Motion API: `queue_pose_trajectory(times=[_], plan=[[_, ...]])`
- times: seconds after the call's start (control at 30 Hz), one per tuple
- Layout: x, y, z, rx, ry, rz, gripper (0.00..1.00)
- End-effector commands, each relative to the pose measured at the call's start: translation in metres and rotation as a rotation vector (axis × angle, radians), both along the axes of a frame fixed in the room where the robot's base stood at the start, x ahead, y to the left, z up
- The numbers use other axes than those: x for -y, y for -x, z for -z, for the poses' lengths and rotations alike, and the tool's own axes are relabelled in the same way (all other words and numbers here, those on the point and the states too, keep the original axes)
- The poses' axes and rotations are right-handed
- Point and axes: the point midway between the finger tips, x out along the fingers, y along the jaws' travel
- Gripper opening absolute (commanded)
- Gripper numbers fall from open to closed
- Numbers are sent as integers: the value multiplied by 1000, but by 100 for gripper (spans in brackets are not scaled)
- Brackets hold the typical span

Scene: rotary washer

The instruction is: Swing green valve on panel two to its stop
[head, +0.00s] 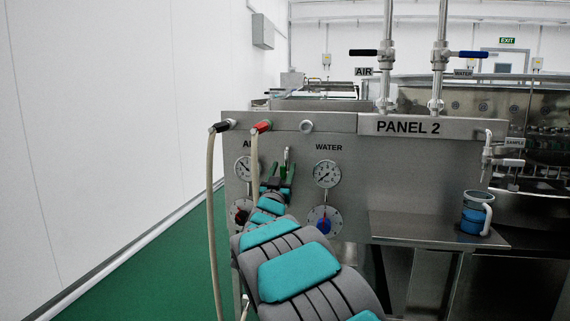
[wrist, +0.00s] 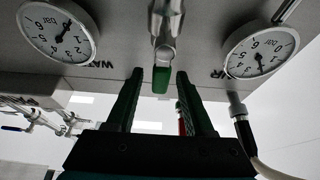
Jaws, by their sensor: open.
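Panel two (head: 345,150) is a steel panel labelled PANEL 2. Its green-handled valve (head: 287,157) is between the AIR and WATER gauges, partly hidden by my gripper (head: 280,172). In the wrist view, which looks upside down, the metal valve body carries a short green handle (wrist: 161,79). My gripper (wrist: 160,85) is open, its two dark green fingers spread on either side of the handle's line. The handle's end appears between the fingertips; I cannot tell how deep it sits. No contact shows.
Two gauges (head: 327,174) (wrist: 261,52) flank the valve. A blue-pointer dial (head: 325,219) is below. Pale hoses (head: 211,220) hang at the left. A steel shelf (head: 425,230) with a blue mug (head: 476,214) juts out at the right. Green floor (head: 150,270) is clear at the left.

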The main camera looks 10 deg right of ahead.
Motion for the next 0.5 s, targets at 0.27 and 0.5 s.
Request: queue_pose_trajectory(times=[0.27, 0.5], plan=[[9, -23, -9, -2, -1, 0, 52], [11, -26, -10, -2, 0, -1, 52]])
